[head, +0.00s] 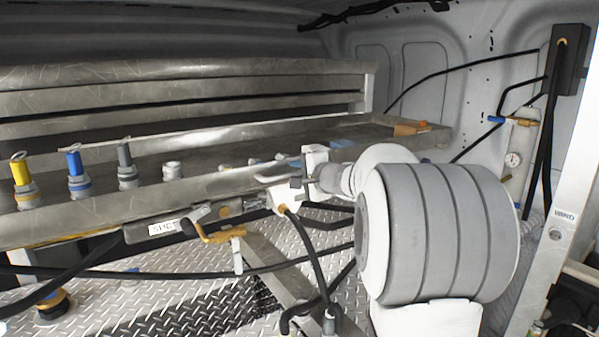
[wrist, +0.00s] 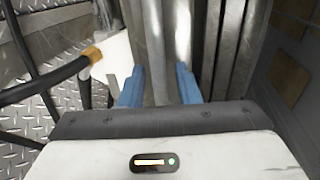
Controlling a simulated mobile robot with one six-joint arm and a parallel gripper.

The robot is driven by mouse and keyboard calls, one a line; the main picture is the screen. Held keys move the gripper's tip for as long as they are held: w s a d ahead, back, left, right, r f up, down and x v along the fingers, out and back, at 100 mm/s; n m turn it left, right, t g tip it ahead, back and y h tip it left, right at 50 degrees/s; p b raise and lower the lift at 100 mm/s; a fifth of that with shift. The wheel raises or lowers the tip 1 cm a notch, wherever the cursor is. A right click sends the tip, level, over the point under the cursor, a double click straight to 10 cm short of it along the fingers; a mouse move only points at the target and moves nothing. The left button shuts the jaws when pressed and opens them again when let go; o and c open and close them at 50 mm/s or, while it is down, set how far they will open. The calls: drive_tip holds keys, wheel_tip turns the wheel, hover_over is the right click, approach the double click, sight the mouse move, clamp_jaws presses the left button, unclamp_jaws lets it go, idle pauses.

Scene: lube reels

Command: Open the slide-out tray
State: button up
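The slide-out tray (head: 210,190) is a long grey metal shelf in the head view, with a raised front rim and several fittings standing on it. My gripper (head: 297,183) is at the front rim, right of the middle, partly hidden by my own arm. In the wrist view, my gripper's two blue fingers (wrist: 158,76) are apart, with a bare metal strip (wrist: 155,45) between them, apparently the tray's rim. A gap shows between the fingers; I cannot tell whether either touches the metal.
A white valve with a brass hose end (head: 283,196) hangs beside my gripper; it also shows in the wrist view (wrist: 115,55). Black hoses (head: 318,258) cross below, over the chequer-plate floor (head: 190,305).

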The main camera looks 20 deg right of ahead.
clamp_jaws()
drive_tip(key=shift+s+f, duration=0.1)
drive_tip(key=shift+s, duration=0.05)
idle(0.5)
